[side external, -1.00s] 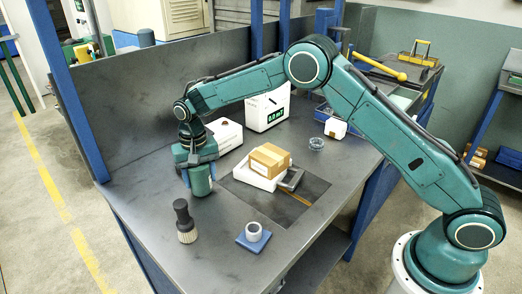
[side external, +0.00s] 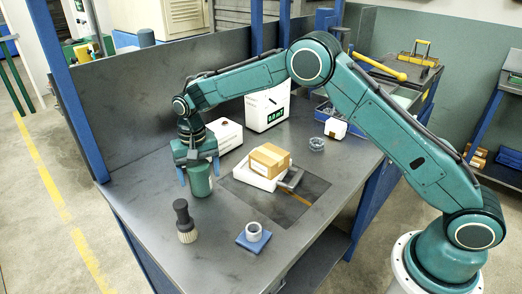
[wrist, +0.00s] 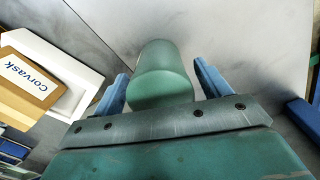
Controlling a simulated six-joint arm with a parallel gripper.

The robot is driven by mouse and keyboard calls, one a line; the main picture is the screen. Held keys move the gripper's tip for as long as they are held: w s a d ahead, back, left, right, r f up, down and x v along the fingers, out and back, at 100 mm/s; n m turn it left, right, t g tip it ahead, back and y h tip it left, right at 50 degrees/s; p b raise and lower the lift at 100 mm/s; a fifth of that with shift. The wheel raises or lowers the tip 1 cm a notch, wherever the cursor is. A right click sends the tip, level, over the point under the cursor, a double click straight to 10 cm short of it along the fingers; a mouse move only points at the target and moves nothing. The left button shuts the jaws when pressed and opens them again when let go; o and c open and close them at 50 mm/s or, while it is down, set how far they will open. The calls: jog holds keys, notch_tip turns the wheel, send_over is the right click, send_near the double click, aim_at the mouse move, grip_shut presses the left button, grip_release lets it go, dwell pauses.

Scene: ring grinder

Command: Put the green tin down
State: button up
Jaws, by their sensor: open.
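The green tin (side external: 200,181) stands upright on the grey bench top, near its left side. It also shows in the wrist view (wrist: 162,75), between the fingers. My gripper (side external: 198,174) is right above and around the upper part of the tin. Its two blue fingers are spread, with a visible gap on each side of the tin in the wrist view (wrist: 163,88).
A dark-handled brush (side external: 184,222) stands just in front of the tin. A blue block with a grey ring (side external: 253,236) lies to the right. A cardboard box (side external: 269,160) sits in a white tray (side external: 246,177). White boxes (side external: 266,108) stand behind.

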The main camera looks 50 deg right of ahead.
notch_tip(320, 180, up, 10)
jog(key=shift+f, duration=0.1)
jog(key=shift+r, duration=0.55)
dwell(0.4)
jog(key=shift+s+d+r, duration=0.15)
jog(key=shift+r, duration=0.15)
jog(key=s+d+r+n+t, duration=0.1)
jog(key=s+d+r, duration=0.3)
jog(key=s+r, duration=0.4)
jog(key=s+d+r+n+t, duration=0.1)
jog(key=s+d+r+t, duration=0.1)
jog(key=s+d+r, duration=0.55)
jog(key=s+d+f+n+t, duration=0.1)
jog(key=s+f, duration=0.1)
jog(key=s, duration=0.9)
jog(key=s+d+f+n+t, duration=0.1)
jog(key=s+f, duration=0.2)
jog(key=s, duration=0.9)
jog(key=shift+s+f+n+t, duration=0.2)
jog(key=shift+n+t, duration=0.1)
jog(key=shift+d, duration=0.1)
